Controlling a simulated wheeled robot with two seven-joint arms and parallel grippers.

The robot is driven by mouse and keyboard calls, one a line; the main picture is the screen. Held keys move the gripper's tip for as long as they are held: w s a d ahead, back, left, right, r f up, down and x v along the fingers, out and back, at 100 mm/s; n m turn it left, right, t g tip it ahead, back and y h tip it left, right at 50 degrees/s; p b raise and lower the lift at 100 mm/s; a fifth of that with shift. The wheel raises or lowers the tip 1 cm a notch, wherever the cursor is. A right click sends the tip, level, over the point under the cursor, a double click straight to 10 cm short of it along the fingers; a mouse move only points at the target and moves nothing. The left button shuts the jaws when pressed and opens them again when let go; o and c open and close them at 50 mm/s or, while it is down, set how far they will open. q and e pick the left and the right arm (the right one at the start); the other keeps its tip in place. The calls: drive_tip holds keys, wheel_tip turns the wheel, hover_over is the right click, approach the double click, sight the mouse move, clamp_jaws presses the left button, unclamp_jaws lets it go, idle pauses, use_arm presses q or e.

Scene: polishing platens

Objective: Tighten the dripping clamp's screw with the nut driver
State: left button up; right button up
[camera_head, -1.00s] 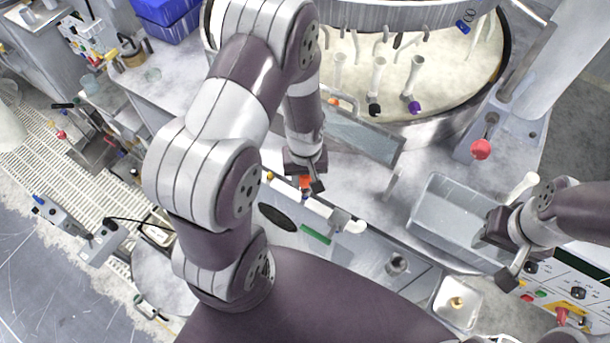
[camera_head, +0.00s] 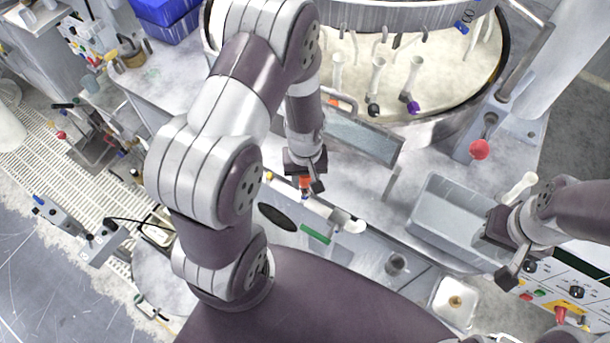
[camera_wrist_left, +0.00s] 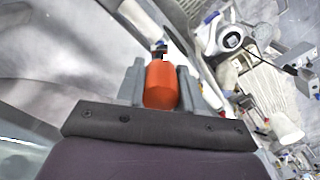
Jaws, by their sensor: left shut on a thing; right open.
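My left gripper (camera_head: 305,184) is shut on the orange handle of the nut driver (camera_head: 305,181), over the front edge of the machine. In the left wrist view the orange handle (camera_wrist_left: 161,86) sits between the two grey fingers, with a short dark and blue end beyond it. A white pipe elbow with a grey fitting (camera_head: 341,217) lies just right of and below the driver in the head view. I cannot tell which fitting is the dripping clamp, and no screw or drip is clear. My right gripper (camera_head: 505,252) is open and empty, beside the clear tray.
The clear tray (camera_head: 447,217) stands on the worktop at the right. A round platen basin (camera_head: 440,90) with several hanging tubes is at the back. A red ball knob (camera_head: 479,149) stands at its right. A control panel (camera_head: 570,285) lies below my right gripper.

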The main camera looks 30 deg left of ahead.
drive_tip(key=shift+r, duration=0.15)
drive_tip(key=shift+f, duration=0.35)
idle(0.3)
drive_tip(key=shift+r, duration=0.1)
drive_tip(key=shift+r, duration=0.35)
drive_tip(key=shift+r+p, duration=0.1)
drive_tip(key=shift+p, duration=0.3)
idle(1.8)
drive_tip(key=shift+r+p, duration=0.3)
idle(0.3)
